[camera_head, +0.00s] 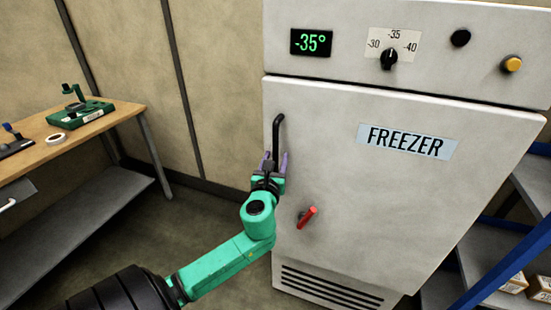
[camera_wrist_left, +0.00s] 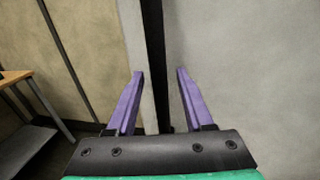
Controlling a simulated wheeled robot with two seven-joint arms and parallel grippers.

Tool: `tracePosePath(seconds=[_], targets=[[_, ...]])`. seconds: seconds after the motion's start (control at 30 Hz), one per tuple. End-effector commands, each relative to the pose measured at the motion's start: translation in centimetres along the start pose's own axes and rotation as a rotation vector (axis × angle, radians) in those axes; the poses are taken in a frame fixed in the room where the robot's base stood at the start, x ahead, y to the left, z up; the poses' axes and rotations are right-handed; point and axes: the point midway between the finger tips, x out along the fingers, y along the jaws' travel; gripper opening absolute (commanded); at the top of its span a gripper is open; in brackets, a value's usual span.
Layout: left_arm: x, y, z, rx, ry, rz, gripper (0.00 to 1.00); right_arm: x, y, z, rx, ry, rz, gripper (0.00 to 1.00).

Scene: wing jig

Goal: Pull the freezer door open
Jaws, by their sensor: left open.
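The freezer door (camera_head: 390,200) is a pale grey panel with a FREEZER label, and it looks closed in the head view. Its black vertical handle (camera_head: 277,132) is on the door's left side. In the left wrist view the handle (camera_wrist_left: 156,70) runs down between my purple fingers. My left gripper (camera_head: 273,158) is open at the lower part of the handle, with one finger on each side and gaps showing. A red lever (camera_head: 308,216) sits on the door below and right of the handle. My right gripper is not in view.
Blue-framed shelves (camera_head: 500,255) with boxes are at the right. Floor left of the freezer is clear.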

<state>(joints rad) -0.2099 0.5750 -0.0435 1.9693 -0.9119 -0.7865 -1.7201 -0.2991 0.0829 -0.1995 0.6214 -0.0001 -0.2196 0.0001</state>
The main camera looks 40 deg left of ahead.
Motion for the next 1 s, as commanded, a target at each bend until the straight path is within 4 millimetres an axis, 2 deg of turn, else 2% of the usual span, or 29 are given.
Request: tracePosePath(seconds=[0.07, 0.1, 0.17, 0.2, 0.23, 1.0], targets=[[-0.03, -0.01, -0.03, 0.0, 0.0, 0.0, 0.52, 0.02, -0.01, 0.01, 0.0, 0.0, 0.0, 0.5], [-0.03, 0.0, -0.03, 0.0, 0.0, 0.0, 0.44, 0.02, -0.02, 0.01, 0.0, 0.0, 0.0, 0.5], [-0.04, -0.01, -0.03, 0.0, 0.0, 0.0, 0.21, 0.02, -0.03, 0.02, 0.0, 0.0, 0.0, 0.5], [-0.05, 0.0, -0.03, 0.0, 0.0, 0.0, 0.06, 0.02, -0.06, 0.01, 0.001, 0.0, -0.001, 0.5], [-0.05, 0.0, -0.03, 0.0, 0.0, 0.0, 0.0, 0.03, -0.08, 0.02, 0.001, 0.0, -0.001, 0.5], [-0.08, -0.01, -0.05, 0.0, 0.001, -0.001, 0.0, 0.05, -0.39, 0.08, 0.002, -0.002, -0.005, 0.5]])
